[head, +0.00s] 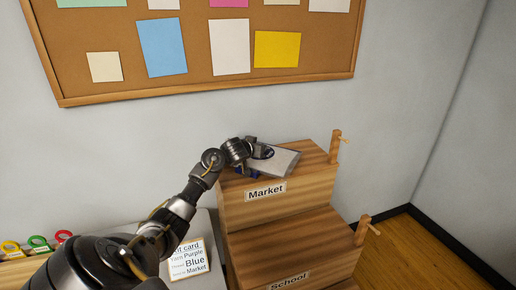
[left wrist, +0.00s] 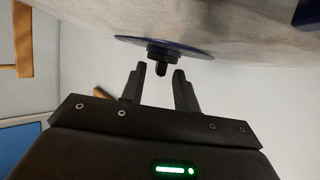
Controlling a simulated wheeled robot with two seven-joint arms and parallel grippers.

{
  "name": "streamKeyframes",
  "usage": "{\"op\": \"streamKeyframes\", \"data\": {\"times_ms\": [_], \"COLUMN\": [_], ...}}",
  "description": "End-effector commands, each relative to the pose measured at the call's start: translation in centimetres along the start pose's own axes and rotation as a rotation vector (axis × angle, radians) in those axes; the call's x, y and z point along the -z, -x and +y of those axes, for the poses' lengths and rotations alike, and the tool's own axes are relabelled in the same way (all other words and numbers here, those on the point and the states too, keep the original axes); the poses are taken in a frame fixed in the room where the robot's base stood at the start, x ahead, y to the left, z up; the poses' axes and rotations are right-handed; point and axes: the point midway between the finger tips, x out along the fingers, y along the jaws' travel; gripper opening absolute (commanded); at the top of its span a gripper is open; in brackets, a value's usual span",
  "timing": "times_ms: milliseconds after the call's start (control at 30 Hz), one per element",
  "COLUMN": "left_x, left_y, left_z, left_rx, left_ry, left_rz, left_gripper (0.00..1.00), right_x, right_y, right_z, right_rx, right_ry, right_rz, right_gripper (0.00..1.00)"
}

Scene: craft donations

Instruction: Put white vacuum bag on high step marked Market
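The white vacuum bag (head: 284,163) is at the high step (head: 311,150), whose front carries the label Market (head: 265,191). It appears to lie flat on the step top, partly hidden by my left gripper (head: 262,152). In the left wrist view the bag's pale surface (left wrist: 260,22) fills the top, with a blue disc and a black knob (left wrist: 160,53) on it. My left gripper (left wrist: 159,82) has its fingers apart, with the knob just beyond the tips and a gap between. My right gripper is not in view.
A lower step (head: 290,245) marked School is in front. Wooden pegs (head: 336,146) stand at the right edges. A printed card (head: 189,260) is left of the steps, with coloured rings (head: 38,242) farther left. A pinboard (head: 200,50) hangs on the wall behind.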

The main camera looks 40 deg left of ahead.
Motion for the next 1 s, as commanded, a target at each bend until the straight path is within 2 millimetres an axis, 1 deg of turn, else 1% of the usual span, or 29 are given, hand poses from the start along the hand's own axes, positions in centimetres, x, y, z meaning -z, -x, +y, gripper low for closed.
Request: {"op": "streamKeyframes", "data": {"times_ms": [133,233,433,500,700,833,1000], "left_x": [0.2,0.2,0.3,0.5,0.5,0.3,0.2], "left_y": [0.5,1.8,6.1,7.6,10.8,11.8,12.2], "left_z": [0.0,0.0,0.0,0.0,0.0,0.0,0.0], "left_rx": [-0.001,-0.001,0.000,0.000,0.000,0.000,0.001], "left_ry": [-0.001,-0.001,-0.003,-0.003,-0.002,-0.001,0.000], "left_rz": [0.001,0.002,0.003,0.003,0.001,0.000,0.000], "left_gripper": [0.31,0.31,0.31,0.31,0.31,0.31,0.31], "right_x": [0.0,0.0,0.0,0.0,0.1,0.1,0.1], "right_y": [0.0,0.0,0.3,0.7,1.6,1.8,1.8], "right_z": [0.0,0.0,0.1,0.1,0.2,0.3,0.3], "right_rx": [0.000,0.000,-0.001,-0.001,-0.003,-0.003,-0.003], "right_ry": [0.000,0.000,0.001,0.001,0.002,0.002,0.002], "right_rz": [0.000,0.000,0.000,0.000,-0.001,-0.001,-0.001], "right_gripper": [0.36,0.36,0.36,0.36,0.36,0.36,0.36]}}
